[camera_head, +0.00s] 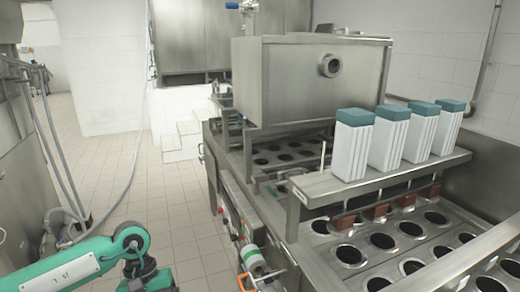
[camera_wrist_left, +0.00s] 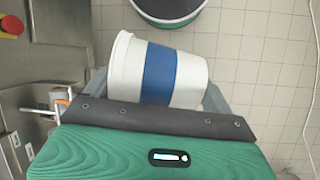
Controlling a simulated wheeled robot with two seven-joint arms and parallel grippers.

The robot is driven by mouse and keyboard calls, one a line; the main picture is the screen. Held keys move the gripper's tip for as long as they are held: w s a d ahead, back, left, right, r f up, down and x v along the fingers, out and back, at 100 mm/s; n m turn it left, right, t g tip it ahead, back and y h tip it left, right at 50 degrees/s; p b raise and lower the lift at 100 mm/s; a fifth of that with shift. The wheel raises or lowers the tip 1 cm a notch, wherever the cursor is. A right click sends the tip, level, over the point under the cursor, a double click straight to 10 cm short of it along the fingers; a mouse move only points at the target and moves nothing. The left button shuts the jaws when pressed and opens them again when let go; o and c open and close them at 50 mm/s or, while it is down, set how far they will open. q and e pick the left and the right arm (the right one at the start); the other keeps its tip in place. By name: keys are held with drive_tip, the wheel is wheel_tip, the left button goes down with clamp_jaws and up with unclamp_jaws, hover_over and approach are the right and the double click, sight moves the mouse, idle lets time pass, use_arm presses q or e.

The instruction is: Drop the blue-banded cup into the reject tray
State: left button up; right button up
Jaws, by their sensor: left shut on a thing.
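The white cup with a blue band (camera_wrist_left: 160,72) lies on its side, as the left wrist view frames it, between the fingers of my left gripper (camera_wrist_left: 155,88). The gripper is shut on it, with a grey finger at each end of the cup. Tiled floor shows beyond the cup. In the head view my left arm comes in at the bottom left, but its fingers and the cup are below the picture. No tray that I can identify shows in either view. My right gripper is not in view.
A dark round thing with a pale and green rim (camera_wrist_left: 170,10) shows at the wrist view's top edge; I cannot tell what it is. The steel filling machine (camera_head: 310,80) with cup holes stands right. A red button (camera_wrist_left: 12,26) is on its side.

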use_arm(q)
drive_tip(key=shift+s+d+f+m+y, duration=0.25)
drive_tip(key=shift+s+d+f+m, duration=0.15)
drive_tip(key=shift+s+m, duration=0.2)
drive_tip(key=shift+s+d+f+m+y, duration=0.25)
drive_tip(key=shift+s+f+m, duration=0.25)
drive_tip(key=shift+m, duration=0.1)
